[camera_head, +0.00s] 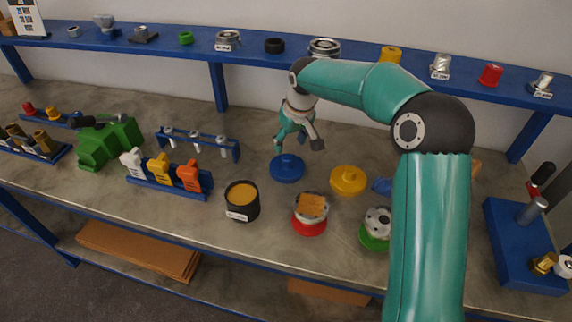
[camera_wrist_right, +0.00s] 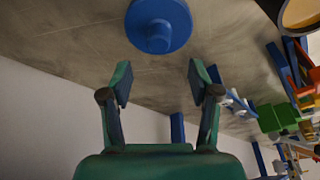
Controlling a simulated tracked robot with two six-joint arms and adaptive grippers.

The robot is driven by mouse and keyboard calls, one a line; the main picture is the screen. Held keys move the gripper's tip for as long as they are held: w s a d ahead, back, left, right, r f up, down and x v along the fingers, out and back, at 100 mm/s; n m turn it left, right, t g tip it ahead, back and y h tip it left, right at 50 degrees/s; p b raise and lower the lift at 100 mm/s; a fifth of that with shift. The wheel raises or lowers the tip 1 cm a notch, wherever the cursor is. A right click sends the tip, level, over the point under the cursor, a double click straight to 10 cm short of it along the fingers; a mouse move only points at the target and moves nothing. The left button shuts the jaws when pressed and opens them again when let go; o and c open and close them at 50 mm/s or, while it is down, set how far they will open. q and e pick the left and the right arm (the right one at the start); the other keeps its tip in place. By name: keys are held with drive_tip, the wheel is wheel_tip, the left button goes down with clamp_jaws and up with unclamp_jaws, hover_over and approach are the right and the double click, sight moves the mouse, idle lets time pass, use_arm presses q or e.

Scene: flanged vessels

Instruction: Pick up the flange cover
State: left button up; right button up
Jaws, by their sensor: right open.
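A round blue flange cover (camera_head: 287,168) with a raised knob lies on the grey workbench. A similar yellow cover (camera_head: 348,180) lies to its right. The task does not say which cover is meant. My right gripper (camera_head: 298,146) is open and empty, above and just behind the blue cover in the head view. In the right wrist view the blue cover (camera_wrist_right: 158,25) shows whole at the top, beyond the two spread fingers (camera_wrist_right: 160,80) and apart from them. My left gripper is not in view.
A red-based flanged vessel (camera_head: 310,214), a green-based one (camera_head: 376,229) and a black pot (camera_head: 242,201) stand in front. A blue rack (camera_head: 198,143) is to the left. A blue shelf (camera_head: 255,47) with small parts runs behind. A blue stand (camera_head: 520,245) is at right.

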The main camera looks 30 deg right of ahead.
sight(287, 157)
drive_tip(key=x, duration=0.3)
drive_tip(key=shift+w+f+p, duration=0.1)
drive_tip(key=shift+f+p, duration=0.25)
drive_tip(key=shift+f, duration=0.1)
drive_tip(key=p+x, duration=0.1)
drive_tip(key=x, duration=0.3)
drive_tip(key=shift+d+f, duration=0.1)
clamp_jaws()
